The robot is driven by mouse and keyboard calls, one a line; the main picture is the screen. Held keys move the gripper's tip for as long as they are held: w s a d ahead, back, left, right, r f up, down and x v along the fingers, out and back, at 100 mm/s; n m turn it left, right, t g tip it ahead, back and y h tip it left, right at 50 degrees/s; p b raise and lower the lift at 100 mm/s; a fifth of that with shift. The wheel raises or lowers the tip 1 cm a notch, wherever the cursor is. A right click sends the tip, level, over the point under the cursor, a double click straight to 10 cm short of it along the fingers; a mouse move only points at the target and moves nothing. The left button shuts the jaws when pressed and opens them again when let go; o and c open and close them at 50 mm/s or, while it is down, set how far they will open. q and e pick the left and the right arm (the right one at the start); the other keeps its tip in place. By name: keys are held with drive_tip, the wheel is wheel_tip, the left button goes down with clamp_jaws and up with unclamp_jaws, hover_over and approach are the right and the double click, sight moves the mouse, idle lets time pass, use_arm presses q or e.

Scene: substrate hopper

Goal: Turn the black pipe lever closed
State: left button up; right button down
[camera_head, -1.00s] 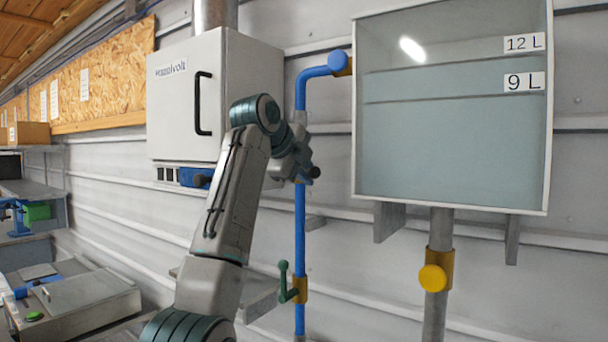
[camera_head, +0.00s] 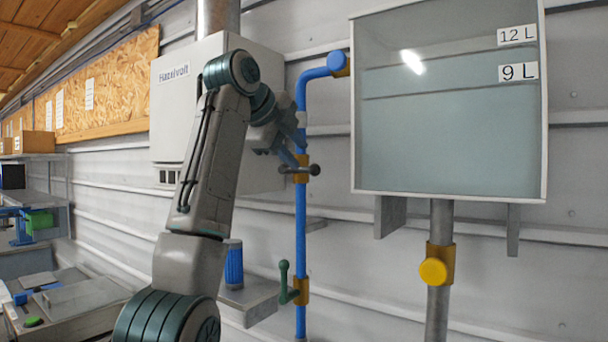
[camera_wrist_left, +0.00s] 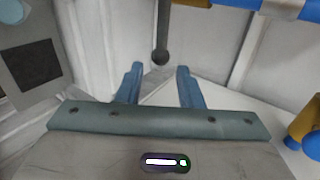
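The black pipe lever (camera_head: 300,169) sits on a yellow collar on the blue vertical pipe (camera_head: 300,225). In the head view it lies roughly level across the pipe, with a round dark knob at its right end. My left gripper (camera_head: 293,155) is just left of and above the lever, and its arm hides part of that area. In the left wrist view the lever (camera_wrist_left: 163,28) hangs in from the top, its ball end just ahead of the gap between the two blue fingers (camera_wrist_left: 158,75). The fingers are apart with nothing between them. My right gripper is not in view.
A green lever (camera_head: 285,281) is on a lower yellow collar of the same pipe. A clear tank (camera_head: 450,120) marked 9 L and 12 L hangs on the right, above a pipe with a yellow knob (camera_head: 433,272). A white cabinet (camera_head: 168,110) stands behind my arm.

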use_arm(q)
drive_tip(key=v, duration=0.2)
drive_tip(key=shift+s+a+r, duration=0.15)
drive_tip(key=shift+s+a, duration=0.05)
drive_tip(key=shift+d, duration=0.1)
